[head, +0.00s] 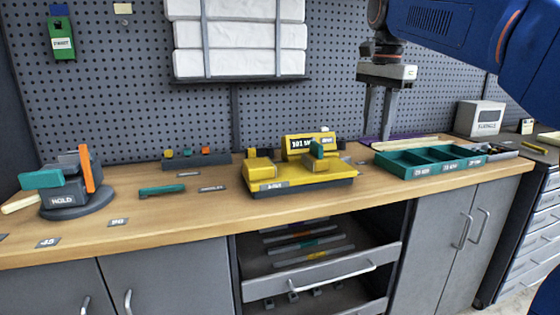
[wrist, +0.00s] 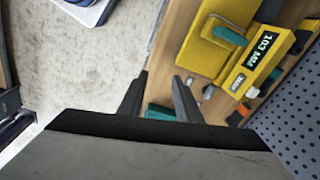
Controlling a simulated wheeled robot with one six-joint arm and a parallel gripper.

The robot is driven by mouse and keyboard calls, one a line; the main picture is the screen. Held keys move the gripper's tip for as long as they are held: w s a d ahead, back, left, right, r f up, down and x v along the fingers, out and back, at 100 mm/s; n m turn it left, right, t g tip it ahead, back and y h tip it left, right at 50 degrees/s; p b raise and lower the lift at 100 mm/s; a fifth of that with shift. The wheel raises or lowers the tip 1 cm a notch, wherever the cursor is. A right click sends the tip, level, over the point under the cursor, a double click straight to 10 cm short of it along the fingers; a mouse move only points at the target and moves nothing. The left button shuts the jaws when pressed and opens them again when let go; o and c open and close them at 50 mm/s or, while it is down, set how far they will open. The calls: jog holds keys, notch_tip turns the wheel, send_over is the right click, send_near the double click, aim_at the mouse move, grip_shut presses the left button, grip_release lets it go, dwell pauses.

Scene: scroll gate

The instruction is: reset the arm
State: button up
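My gripper (head: 377,138) hangs from my blue arm at the upper right of the head view, fingers pointing down above the back of the bench. A clear gap shows between its two fingers, and I see nothing held. The gripper also shows in the wrist view (wrist: 160,76), with its dark fingers spread apart. In the head view it is to the right of the yellow fixture (head: 305,183) and behind the green tray (head: 408,170). The yellow fixture, marked with a number in MM, also appears at the upper right of the wrist view (wrist: 207,52).
The wooden bench (head: 200,208) also carries a grey HOLD fixture (head: 62,198), a small rack (head: 197,160) and a loose green piece (head: 162,190). A pegboard (head: 110,100) stands behind. Below, a drawer (head: 310,277) is open. A grey box (head: 480,118) stands at right.

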jog(key=s+d+f+n+t, duration=0.2)
jog(key=s+f+n, duration=0.4)
jog(key=s+f, duration=0.8)
jog(key=s+d+f+n+t, duration=0.2)
jog(key=s+f+n, duration=0.3)
jog(key=s+f, duration=0.9)
notch_tip(320, 180, down, 5)
jog(key=shift+s+d+r+n, duration=0.2)
jog(key=shift+d+n, duration=0.2)
jog(key=shift+d, duration=0.4)
